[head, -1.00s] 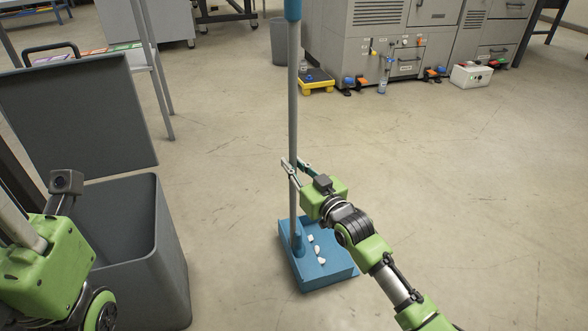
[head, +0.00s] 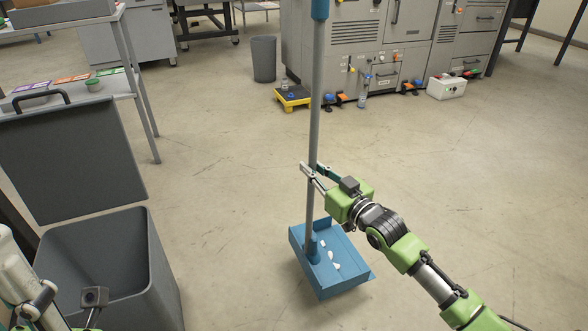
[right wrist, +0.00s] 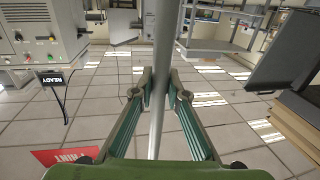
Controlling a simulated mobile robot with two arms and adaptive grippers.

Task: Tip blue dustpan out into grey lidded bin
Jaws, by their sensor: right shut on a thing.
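The blue dustpan (head: 345,281) hangs or stands at the bottom of a long grey pole handle and holds several small white scraps (head: 330,256). I cannot tell whether it touches the floor. My right gripper (head: 312,172) is shut on the handle above the pan. In the right wrist view the handle (right wrist: 163,50) runs between both fingers (right wrist: 153,92). The grey lidded bin (head: 160,275) stands at the lower left, its dark lid (head: 75,160) raised upright behind the opening. My left arm is at the lower left corner; its fingers do not show.
A shelf table (head: 105,98) with coloured cards stands behind the bin. A grey machine (head: 380,60), a yellow step (head: 292,97) and a white box (head: 446,87) are at the back. The floor between dustpan and bin is clear.

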